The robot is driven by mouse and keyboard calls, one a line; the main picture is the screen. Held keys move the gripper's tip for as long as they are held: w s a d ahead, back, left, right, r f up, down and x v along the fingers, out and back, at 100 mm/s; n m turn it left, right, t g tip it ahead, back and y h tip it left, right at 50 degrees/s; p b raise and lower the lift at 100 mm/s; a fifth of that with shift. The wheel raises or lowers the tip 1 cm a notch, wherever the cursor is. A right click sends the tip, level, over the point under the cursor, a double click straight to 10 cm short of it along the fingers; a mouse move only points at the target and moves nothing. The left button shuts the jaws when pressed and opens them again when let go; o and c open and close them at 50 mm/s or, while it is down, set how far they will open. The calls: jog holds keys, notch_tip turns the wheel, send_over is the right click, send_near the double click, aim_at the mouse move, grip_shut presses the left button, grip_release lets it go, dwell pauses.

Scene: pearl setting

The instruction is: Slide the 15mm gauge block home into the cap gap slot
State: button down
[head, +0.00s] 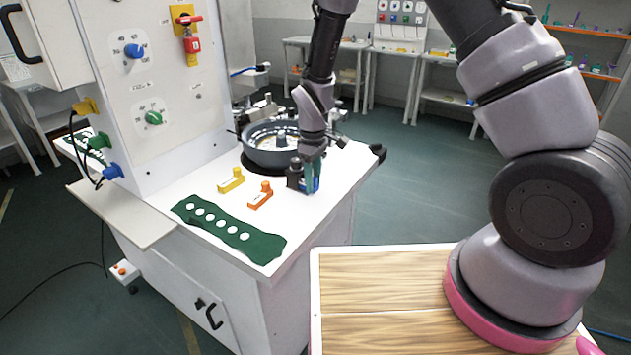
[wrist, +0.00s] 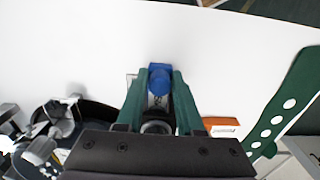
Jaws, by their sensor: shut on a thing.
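My gripper (wrist: 158,92) has green fingers and is shut on a blue block (wrist: 160,78), whose round knob shows between the fingertips in the wrist view. In the head view my gripper (head: 311,175) is low over the white bench top, and a little of the blue block (head: 317,185) shows beside the fingers. A small dark fixture (head: 295,173) stands just left of the fingers in the head view. I cannot tell whether it holds the cap gap slot. The block's size marking is not readable. The slot and the block's lower end are hidden.
A yellow block (head: 231,180) and an orange block (head: 260,196) lie on the bench, left of my gripper. A green strip with white holes (head: 228,228) lies near the front edge. A round grey machine (head: 270,145) stands behind. The bench's right part is clear.

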jog(key=shift+w+a, duration=0.1)
jog(key=shift+a, duration=0.1)
jog(key=shift+c, duration=2.3)
grip_release()
notch_tip(320, 180, up, 10)
jog(key=shift+r, duration=0.1)
jog(key=s+d+r+m+t+y, duration=0.1)
jog(key=d+r+m, duration=0.2)
jog(key=d+r, duration=0.5)
jog(key=s+d+r+m+t+y, duration=0.15)
jog(key=d+r+m, duration=0.3)
jog(key=r, duration=0.65)
jog(key=s+d+r+m+t, duration=0.2)
jog(key=s+d+r+m, duration=0.2)
jog(key=s+d+r, duration=0.1)
jog(key=s+d+r+m+t, duration=0.2)
jog(key=s+d+r+m, duration=0.2)
jog(key=s, duration=0.6)
notch_tip(320, 180, up, 2)
jog(key=d, duration=0.2)
jog(key=shift+s+d+t, duration=0.25)
jog(key=shift+d+t, duration=0.1)
